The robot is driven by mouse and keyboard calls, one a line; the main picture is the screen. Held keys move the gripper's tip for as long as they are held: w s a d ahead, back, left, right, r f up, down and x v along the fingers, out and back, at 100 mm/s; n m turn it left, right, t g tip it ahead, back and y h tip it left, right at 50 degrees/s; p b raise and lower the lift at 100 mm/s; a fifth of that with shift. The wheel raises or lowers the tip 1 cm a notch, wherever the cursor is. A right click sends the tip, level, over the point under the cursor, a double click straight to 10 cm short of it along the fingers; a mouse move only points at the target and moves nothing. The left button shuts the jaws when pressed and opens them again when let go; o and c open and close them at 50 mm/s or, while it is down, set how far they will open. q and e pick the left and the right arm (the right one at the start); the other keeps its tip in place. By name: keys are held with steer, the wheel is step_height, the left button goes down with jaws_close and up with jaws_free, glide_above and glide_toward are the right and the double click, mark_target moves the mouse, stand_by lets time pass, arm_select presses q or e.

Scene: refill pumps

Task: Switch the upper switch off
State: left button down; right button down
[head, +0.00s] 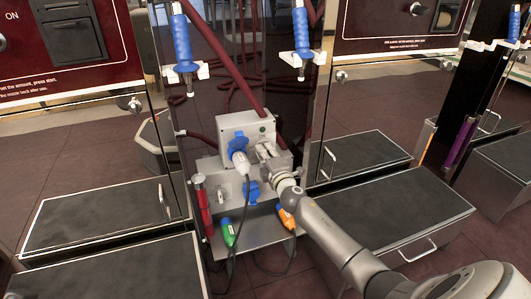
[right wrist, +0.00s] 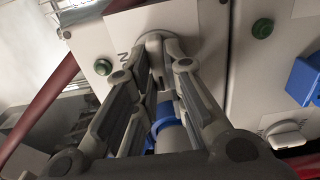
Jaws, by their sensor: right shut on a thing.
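The upper switch box (head: 233,124) is a light grey box with a green lamp (head: 263,129) and an ON label. A blue and white plug (head: 238,152) sits in its socket. My right gripper (head: 266,152) is at the box, right of the plug, and hides most of the switch. In the right wrist view, the upper switch (right wrist: 154,38) is a round grey knob between the fingertips of my right gripper (right wrist: 160,62). The fingers are shut on it. Its exact setting is hidden. My left gripper is not in view.
The lower switch box has its own knob (right wrist: 285,132), green lamp (right wrist: 262,28) and blue socket cover (right wrist: 303,80). Blue-handled nozzles (head: 182,40) hang above. Dark step boxes (head: 390,205) flank the stand.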

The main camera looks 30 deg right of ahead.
steer(key=c, duration=1.5)
jaws_free()
steer(key=shift+a, duration=0.1)
steer(key=v, duration=1.2)
steer(key=shift+f, duration=0.1)
